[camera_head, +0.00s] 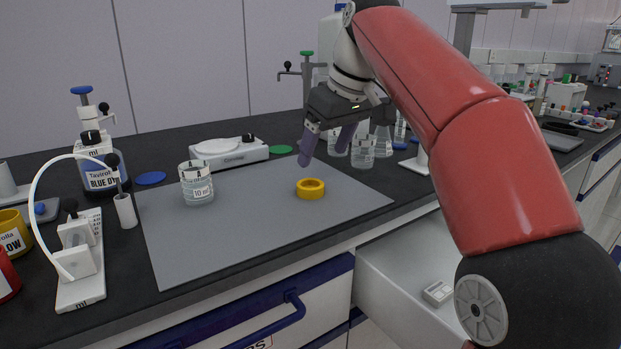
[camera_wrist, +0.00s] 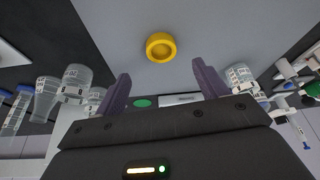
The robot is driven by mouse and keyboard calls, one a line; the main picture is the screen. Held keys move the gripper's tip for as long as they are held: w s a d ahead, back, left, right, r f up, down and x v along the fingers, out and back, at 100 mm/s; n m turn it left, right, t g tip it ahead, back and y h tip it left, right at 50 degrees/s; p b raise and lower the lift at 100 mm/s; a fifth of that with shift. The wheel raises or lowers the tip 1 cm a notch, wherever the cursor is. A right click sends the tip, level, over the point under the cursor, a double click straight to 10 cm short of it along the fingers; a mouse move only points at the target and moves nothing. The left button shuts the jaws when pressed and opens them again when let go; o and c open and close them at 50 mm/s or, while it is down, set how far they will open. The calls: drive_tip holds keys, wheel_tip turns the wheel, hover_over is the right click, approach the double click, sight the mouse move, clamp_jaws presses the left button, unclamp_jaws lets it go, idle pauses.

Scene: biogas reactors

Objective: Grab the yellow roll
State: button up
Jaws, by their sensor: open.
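The yellow roll (camera_head: 310,189) lies flat on the grey mat (camera_head: 240,235), right of the mat's middle in the head view. In the wrist view the yellow roll (camera_wrist: 161,47) shows beyond the fingertips, roughly centred between them. My gripper (camera_head: 322,158) is above the mat, behind and a little above the roll, with its purple fingers pointing down. It also shows in the wrist view (camera_wrist: 160,75), where the two fingers are spread apart with nothing between them. The gripper is open and does not touch the roll.
A glass beaker (camera_head: 197,184) stands on the mat's left part. A white scale (camera_head: 229,152) stands behind the mat. More glassware (camera_head: 362,152) stands close to my gripper at the right. A blue dye bottle (camera_head: 97,168) is at left. The mat around the roll is clear.

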sight(312, 185)
drive_tip(key=b+x, duration=0.1)
drive_tip(key=x, duration=0.2)
drive_tip(key=b+x, duration=0.1)
drive_tip(key=x, duration=0.3)
drive_tip(key=shift+s+f, duration=0.15)
drive_tip(key=shift+f, duration=0.15)
drive_tip(key=c, duration=1.1)
